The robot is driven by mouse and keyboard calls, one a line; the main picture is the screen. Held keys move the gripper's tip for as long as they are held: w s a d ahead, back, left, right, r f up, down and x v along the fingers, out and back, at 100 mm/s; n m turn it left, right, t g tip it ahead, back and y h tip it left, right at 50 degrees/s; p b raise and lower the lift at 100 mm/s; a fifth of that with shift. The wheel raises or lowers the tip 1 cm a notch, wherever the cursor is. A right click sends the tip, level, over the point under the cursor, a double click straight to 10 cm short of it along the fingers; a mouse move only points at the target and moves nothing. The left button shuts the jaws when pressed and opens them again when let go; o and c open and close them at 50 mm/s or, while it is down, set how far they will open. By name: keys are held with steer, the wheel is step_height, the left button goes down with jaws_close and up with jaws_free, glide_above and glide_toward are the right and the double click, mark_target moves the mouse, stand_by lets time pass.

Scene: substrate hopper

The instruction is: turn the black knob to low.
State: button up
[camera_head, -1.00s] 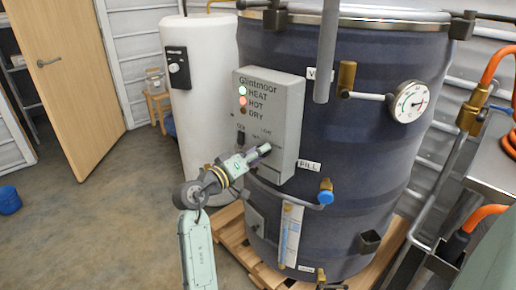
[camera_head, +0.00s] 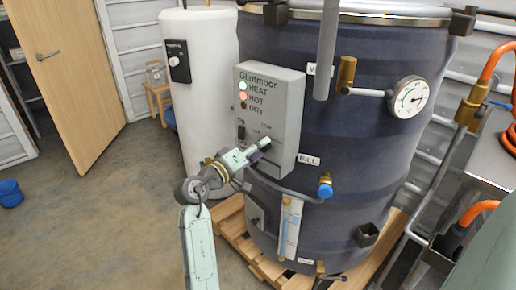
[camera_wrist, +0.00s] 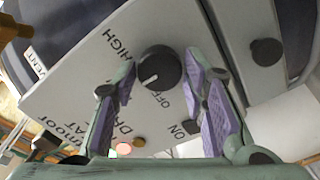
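The black knob (camera_wrist: 159,68) is on the face of the grey control box (camera_head: 287,92). In the wrist view its white mark points to the lower left. A HIGH label is at its upper left and an OFF label below it; I cannot make out a LOW label there. My gripper (camera_wrist: 160,62) is open, with one purple-padded finger on each side of the knob and narrow gaps showing. In the head view my gripper (camera_head: 259,150) is at the lower part of the box and hides the knob.
The box is on a large dark drum (camera_head: 390,165) on a wooden pallet (camera_head: 232,232). A black switch (camera_head: 241,133) is left of my gripper. A pipe with a blue-ended valve (camera_head: 325,190) is at the lower right. A gauge (camera_head: 410,97) is at the right.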

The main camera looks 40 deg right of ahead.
steer(key=shift+o, duration=1.3)
steer(key=shift+a, duration=0.1)
steer(key=s+a, duration=0.2)
steer(key=a, duration=0.9)
steer(key=shift+a, duration=0.35)
steer(key=shift+s, duration=0.1)
